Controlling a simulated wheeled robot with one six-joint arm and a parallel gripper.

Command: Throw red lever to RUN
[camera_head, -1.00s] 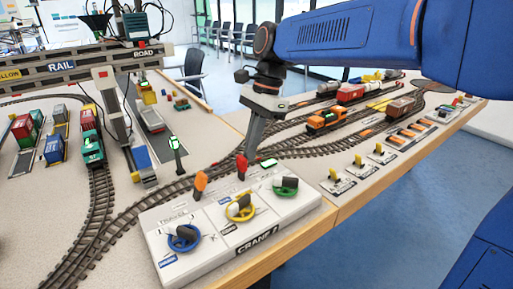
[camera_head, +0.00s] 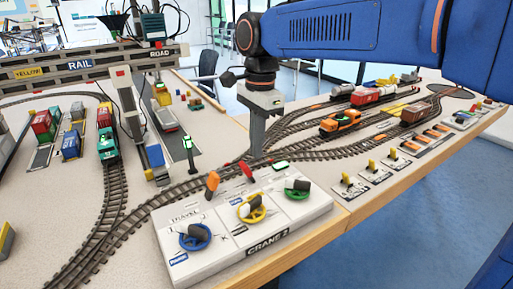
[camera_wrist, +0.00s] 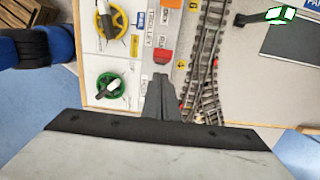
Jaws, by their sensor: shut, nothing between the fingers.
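The red lever (camera_head: 246,171) stands at the back of the white CRANE 2 control panel (camera_head: 300,211), right of the orange lever (camera_head: 212,184). It leans to the left in the head view. My gripper (camera_head: 257,152) is shut and empty, pointing down just behind and right of the red lever. In the wrist view my gripper's fingertips (camera_wrist: 161,78) are next to the red lever (camera_wrist: 162,57); I cannot tell whether they touch. A RUN label is not clearly readable in the head view.
Blue (camera_head: 194,237), yellow (camera_head: 252,209) and green (camera_head: 297,188) handwheels sit on the panel's front. Model rail tracks run close behind it. A dark signal post (camera_head: 190,153) stands behind left. Small yellow levers (camera_head: 371,166) line the table edge at right.

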